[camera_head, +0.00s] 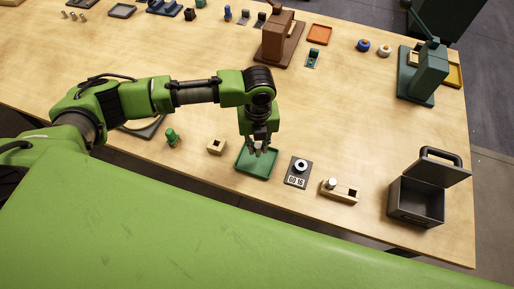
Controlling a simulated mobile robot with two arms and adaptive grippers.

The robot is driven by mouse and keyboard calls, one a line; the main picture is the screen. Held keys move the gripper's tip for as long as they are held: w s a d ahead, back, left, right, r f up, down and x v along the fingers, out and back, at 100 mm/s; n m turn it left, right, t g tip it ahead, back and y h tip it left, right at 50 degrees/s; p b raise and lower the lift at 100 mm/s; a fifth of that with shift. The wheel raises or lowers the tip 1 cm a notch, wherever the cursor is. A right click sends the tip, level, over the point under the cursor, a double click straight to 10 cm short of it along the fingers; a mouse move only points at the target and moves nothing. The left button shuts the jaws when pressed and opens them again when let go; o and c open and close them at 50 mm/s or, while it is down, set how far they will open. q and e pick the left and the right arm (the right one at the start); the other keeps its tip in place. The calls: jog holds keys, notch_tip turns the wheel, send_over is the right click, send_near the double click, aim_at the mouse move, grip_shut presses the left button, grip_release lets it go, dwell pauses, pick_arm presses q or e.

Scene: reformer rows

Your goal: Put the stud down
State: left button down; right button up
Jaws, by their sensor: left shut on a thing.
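My left gripper (262,147) points down over the green tray (247,170), at the near middle of the table. Its fingers are shut on the stud, which is too small and too covered by the fingers to make out clearly. I cannot tell whether the stud touches the tray floor. My right gripper is not in view.
Left of the tray are a wooden block with a hole (216,146) and a green knobbed piece (172,137). To its right are a labelled plate with a ring (298,171), a wooden holder with a metal cylinder (339,191) and an open grey box (415,203). A brown press (278,40) stands behind.

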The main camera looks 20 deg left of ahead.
aim_at(257, 151)
pick_arm(q)
jog(key=f, duration=0.3)
jog(key=shift+w+a+f, duration=0.15)
jog(key=shift+a+f, duration=0.1)
jog(key=shift+f, duration=0.2)
jog(key=c, duration=1.9)
grip_release()
jog(key=shift+r, duration=0.1)
